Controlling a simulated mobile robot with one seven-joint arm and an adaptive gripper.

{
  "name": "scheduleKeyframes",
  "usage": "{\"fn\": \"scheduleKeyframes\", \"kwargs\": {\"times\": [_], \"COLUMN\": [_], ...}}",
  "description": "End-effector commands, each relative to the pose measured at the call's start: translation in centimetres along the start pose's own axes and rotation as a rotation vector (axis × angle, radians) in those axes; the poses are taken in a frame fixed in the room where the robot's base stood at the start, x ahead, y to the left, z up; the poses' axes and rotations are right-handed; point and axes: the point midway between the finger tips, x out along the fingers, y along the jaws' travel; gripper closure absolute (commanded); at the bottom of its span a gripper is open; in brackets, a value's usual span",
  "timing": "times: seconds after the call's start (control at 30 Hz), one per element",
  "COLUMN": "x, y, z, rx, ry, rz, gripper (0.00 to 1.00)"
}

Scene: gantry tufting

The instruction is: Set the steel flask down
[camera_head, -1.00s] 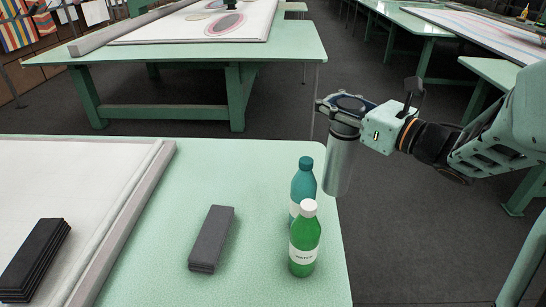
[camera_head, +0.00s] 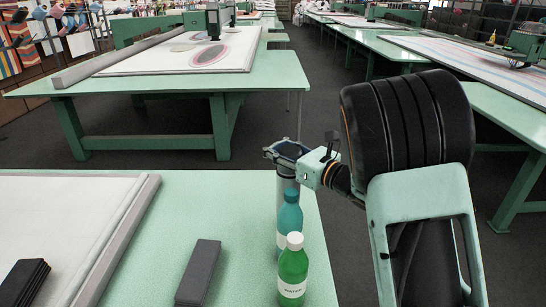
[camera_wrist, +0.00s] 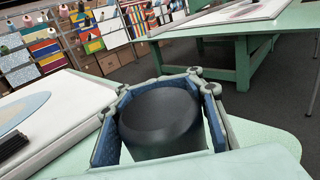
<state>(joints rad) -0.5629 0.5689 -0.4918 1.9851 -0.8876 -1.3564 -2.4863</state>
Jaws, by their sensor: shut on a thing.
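The steel flask (camera_head: 286,183) is upright in my gripper (camera_head: 285,151), behind the teal bottle (camera_head: 289,215) at the near table's (camera_head: 240,220) far right corner. Its lower part is hidden by the teal bottle, so I cannot tell whether its base touches the table. In the wrist view the flask's dark round cap (camera_wrist: 160,112) fills the space between the blue-padded fingers, which are shut around it.
A green bottle (camera_head: 292,268) stands in front of the teal one. A dark grey block (camera_head: 198,272) lies to its left, and a black stack (camera_head: 22,283) rests on the framed white panel (camera_head: 60,215). Table between block and bottles is clear.

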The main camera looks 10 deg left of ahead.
Motion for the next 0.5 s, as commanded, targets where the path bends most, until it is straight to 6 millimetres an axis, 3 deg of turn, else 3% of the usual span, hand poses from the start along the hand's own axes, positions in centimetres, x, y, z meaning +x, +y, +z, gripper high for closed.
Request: {"fn": "scheduleKeyframes", "kwargs": {"times": [0.23, 0.5], "x": [0.3, 0.3], "y": [0.0, 0.0], "z": [-3.1, -3.2], "rx": [0.0, -0.002], "ry": [0.001, -0.002], "rz": [0.001, 0.001], "gripper": [1.0, 1.0]}}
